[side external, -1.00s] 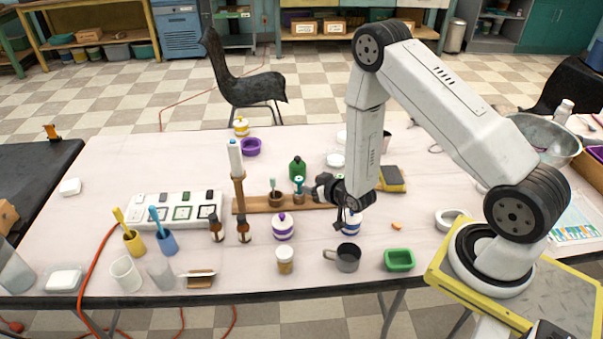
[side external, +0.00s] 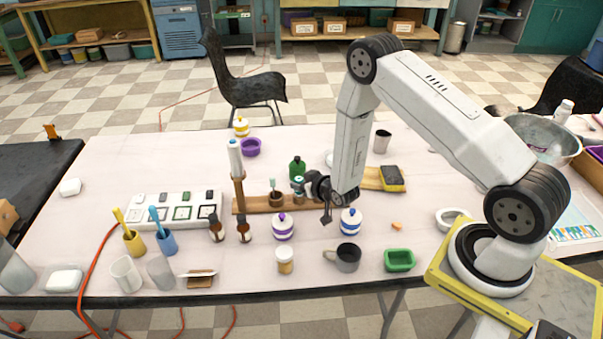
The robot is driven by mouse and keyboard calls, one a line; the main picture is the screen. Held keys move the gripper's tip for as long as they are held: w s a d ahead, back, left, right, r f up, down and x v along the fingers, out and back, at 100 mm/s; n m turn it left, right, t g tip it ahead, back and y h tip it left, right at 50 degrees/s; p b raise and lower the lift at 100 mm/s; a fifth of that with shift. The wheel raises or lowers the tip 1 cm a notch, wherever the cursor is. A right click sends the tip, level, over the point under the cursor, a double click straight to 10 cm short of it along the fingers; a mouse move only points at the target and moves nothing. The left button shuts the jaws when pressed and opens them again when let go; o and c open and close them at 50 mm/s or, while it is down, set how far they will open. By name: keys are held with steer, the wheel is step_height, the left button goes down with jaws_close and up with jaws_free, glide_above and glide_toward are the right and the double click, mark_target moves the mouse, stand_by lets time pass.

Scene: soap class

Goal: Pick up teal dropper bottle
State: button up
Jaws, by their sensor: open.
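The teal dropper bottle (side external: 298,184) appears to be the small teal-topped item upright on the long wooden board, near the middle of the table. Its right side is close to my wrist, and its lower part is hard to make out. My gripper (side external: 322,207) is open, just right of the bottle and a little toward the table's front. One dark finger points down; the other is hard to separate from the wrist. I see nothing between the fingers, and I cannot tell whether they touch anything.
A green bottle (side external: 297,168) stands just behind. A blue-striped jar (side external: 350,222) and a purple-striped jar (side external: 283,227) stand in front. A grey mug (side external: 347,258) and green dish (side external: 399,260) are nearer the front edge.

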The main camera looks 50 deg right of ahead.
steer(key=shift+x, duration=1)
jaws_close()
